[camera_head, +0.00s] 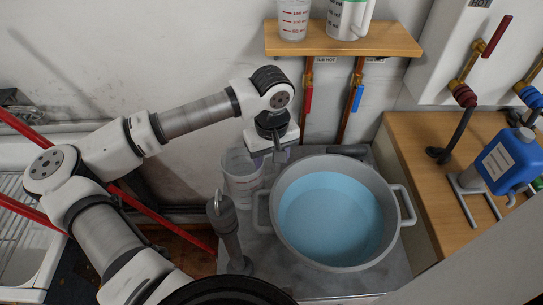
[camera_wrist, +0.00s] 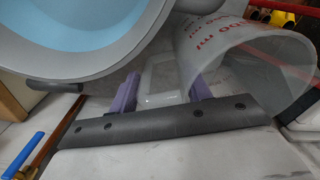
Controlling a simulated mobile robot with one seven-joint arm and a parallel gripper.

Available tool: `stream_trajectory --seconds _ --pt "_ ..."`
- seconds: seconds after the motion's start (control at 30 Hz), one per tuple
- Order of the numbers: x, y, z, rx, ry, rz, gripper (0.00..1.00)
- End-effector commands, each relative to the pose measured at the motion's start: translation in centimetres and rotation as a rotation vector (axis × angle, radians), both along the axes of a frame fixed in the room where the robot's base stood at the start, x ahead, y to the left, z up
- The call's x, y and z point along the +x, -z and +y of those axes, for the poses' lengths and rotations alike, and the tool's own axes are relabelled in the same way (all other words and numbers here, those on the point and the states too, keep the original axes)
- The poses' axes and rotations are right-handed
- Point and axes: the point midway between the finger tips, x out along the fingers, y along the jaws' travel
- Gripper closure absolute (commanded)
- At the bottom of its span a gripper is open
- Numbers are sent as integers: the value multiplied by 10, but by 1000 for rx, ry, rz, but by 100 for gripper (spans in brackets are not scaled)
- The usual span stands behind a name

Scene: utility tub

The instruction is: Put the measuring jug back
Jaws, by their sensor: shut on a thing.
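The measuring jug (camera_head: 241,180) is clear plastic and stands roughly upright just left of the grey pot, under my gripper (camera_head: 278,154). In the wrist view the jug (camera_wrist: 262,60) shows red volume marks, with its open mouth to the right. My gripper (camera_wrist: 162,92) is shut on the jug's pale handle (camera_wrist: 158,82), which lies between the two purple finger pads. Whether the jug's base touches the grey surface below is unclear. A wooden wall shelf (camera_head: 345,42) above carries a clear beaker with red marks (camera_head: 293,20) and a white jug (camera_head: 348,18).
The grey pot (camera_head: 277,217) of blue liquid fills much of the grey top. A dark upright handle (camera_head: 224,225) stands in front of the jug. Red (camera_head: 309,98) and blue (camera_head: 357,98) tap levers hang below the shelf. A blue container (camera_head: 511,158) stands right.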

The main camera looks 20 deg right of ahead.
Motion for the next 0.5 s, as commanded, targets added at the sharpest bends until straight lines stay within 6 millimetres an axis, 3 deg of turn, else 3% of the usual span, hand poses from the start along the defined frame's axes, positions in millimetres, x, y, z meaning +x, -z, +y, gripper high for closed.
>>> stream_trajectory --seconds 0.4,0.43,0.5 --pt "0 6 0 1 0 -1 100" --pt "0 5 0 1 0 -1 50" --pt "0 4 0 1 0 -1 41"
